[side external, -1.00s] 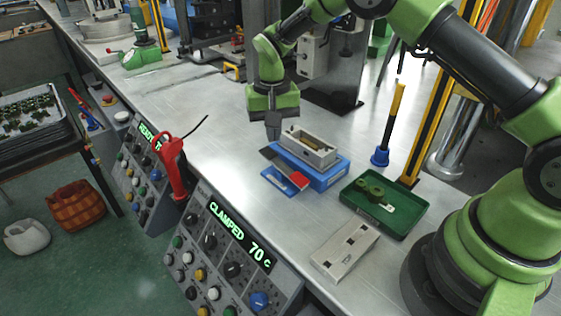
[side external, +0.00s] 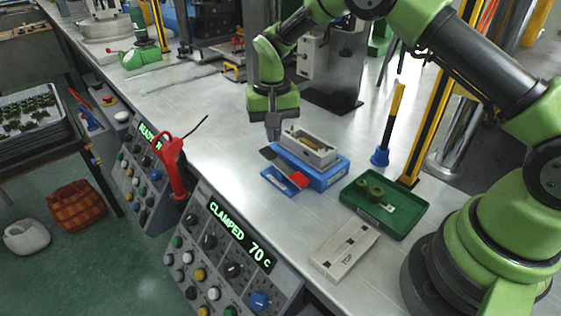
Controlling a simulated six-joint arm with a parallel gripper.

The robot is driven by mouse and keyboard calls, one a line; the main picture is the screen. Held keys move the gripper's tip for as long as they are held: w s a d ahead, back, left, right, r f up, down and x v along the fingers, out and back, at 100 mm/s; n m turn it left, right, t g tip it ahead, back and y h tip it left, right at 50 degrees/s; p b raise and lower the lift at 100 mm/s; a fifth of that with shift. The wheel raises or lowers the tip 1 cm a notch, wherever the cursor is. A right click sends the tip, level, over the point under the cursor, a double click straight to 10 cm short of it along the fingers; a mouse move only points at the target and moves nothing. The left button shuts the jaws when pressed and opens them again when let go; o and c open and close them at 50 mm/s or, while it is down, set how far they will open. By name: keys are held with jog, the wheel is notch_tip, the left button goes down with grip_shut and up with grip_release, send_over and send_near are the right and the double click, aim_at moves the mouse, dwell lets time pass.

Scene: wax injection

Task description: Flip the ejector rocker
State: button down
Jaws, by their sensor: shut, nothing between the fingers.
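The ejector rocker (side external: 283,167) is a flat lever with a grey left end and a red right end. It sits tilted on a small blue base (side external: 276,182), in front of a blue block. My gripper (side external: 273,134) points down just above and behind the grey end. Its fingers are shut and empty. I cannot tell whether the fingertips touch the lever.
A grey open mould (side external: 310,148) sits on the blue block (side external: 326,178) right beside my gripper. A green tray (side external: 402,222) with green rings, a pale plate marked TOP (side external: 345,249) and a yellow-black handled tool (side external: 394,122) stand to the right.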

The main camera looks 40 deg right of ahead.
aim_at(274, 156)
jog(key=shift+f, duration=2.4)
dwell(1.0)
jog(key=shift+r, duration=3.5)
